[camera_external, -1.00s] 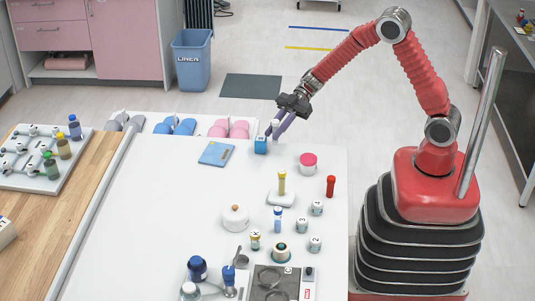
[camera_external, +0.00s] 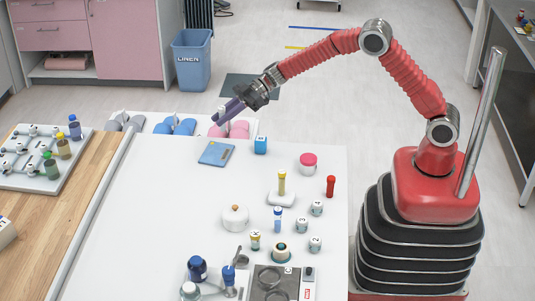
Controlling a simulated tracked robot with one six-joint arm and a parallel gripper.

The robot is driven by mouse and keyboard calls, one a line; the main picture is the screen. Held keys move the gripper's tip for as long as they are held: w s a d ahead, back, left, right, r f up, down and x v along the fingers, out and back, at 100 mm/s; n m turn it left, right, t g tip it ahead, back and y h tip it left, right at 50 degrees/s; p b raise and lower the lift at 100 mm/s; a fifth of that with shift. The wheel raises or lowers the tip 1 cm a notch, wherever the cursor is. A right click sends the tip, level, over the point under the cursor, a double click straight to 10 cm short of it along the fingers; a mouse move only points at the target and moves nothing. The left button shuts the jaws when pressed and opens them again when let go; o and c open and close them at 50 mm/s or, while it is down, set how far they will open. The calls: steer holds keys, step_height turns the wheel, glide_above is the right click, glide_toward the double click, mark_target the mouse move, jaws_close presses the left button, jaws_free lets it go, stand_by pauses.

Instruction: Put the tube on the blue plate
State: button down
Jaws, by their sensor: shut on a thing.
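My gripper (camera_external: 224,112), with purple fingers, is in the air above the far edge of the white table. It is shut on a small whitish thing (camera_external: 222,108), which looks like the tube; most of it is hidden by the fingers. The blue plate (camera_external: 215,153) lies flat on the table near the far edge, below my gripper in the picture. It has a small yellowish mark on it and no tube on it. The held thing is apart from the plate.
A pink-lidded jar (camera_external: 308,162), a yellow-topped tube in a white stand (camera_external: 281,199), a red tube (camera_external: 330,187) and a white pot (camera_external: 235,219) stand nearer. The table's left side is clear.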

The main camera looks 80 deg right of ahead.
mark_target(222, 130)
steer(key=shift+f, duration=3.15)
steer(key=shift+f, duration=1.9)
steer(key=c, duration=1.6)
jaws_free()
steer(key=v, duration=1.2)
